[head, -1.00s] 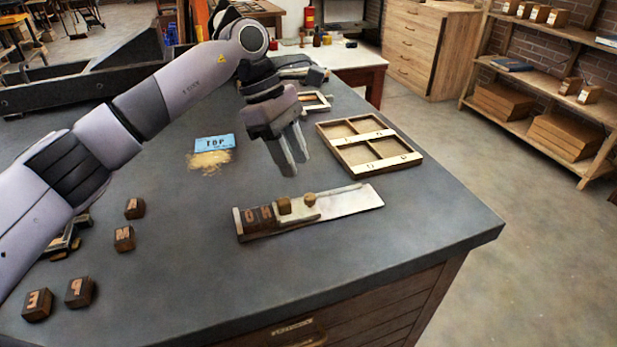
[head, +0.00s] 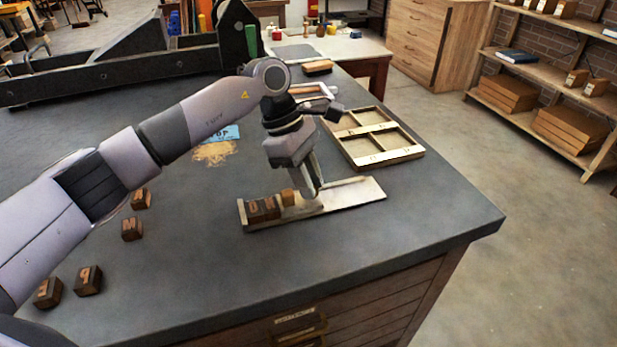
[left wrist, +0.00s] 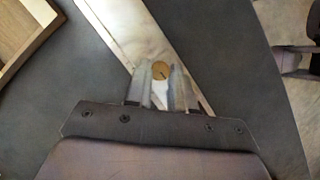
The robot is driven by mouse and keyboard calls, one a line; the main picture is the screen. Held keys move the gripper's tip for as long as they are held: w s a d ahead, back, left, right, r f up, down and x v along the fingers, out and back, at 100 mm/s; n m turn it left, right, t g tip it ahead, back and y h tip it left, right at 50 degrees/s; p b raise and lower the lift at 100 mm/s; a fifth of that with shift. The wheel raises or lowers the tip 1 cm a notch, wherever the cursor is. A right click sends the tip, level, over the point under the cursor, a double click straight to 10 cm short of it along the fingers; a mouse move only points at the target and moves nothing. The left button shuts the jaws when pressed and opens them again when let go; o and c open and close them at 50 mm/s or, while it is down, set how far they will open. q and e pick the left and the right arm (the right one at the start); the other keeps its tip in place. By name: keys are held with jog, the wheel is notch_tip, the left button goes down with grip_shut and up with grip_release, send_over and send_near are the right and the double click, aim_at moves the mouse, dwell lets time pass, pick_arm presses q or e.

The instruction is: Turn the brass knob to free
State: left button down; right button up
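The metal composing stick (head: 350,193) lies on the dark bench top, with letter blocks (head: 262,210) at its left end. My left gripper (head: 312,192) points down over the stick, its fingertips at the sliding piece. In the left wrist view the round brass knob (left wrist: 160,71) shows between the two fingertips, with the stick (left wrist: 128,25) running beneath. The fingers are apart, one on each side of the knob; I cannot tell whether they touch it. In the head view the fingers hide the knob. A grey gripper-like part (left wrist: 297,62) at the wrist view's right edge seems to be my right gripper.
A wooden divided tray (head: 392,157) lies behind the stick, to the right. Loose letter blocks (head: 132,229) stand at the left. A blue card (head: 226,133) lies farther back. The bench is clear in front of the stick.

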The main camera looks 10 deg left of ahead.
pick_arm(q)
jog(key=shift+n, duration=0.3)
jog(key=n+t+b, duration=0.1)
jog(key=n, duration=0.1)
jog(key=n+t+b, duration=0.1)
jog(key=n, duration=0.1)
jog(key=shift+s+n+b, duration=0.2)
jog(key=shift+n+b, duration=0.1)
jog(key=n+t+b, duration=0.1)
jog(key=n, duration=0.1)
jog(key=n+b, duration=0.1)
jog(key=n, duration=0.1)
jog(key=shift+s+d+f+n+t+y+b, duration=0.1)
jog(key=shift+s+n+t+y+b, duration=0.1)
jog(key=shift+n+t+y+b, duration=0.15)
jog(key=n+t+y+b, duration=0.1)
jog(key=n, duration=0.1)
jog(key=shift+n+b, duration=0.35)
jog(key=shift+b, duration=0.05)
jog(key=shift+s+d+n+t+y+b, duration=0.15)
jog(key=shift+n+t+y+b, duration=0.15)
jog(key=shift+n+b, duration=0.75)
jog(key=shift+n+y+b, duration=0.35)
jog(key=shift+n+b, duration=0.05)
jog(key=shift+n, duration=0.65)
jog(key=shift+d+n, duration=0.1)
jog(key=shift+n, duration=0.4)
jog(key=shift+b, duration=0.3)
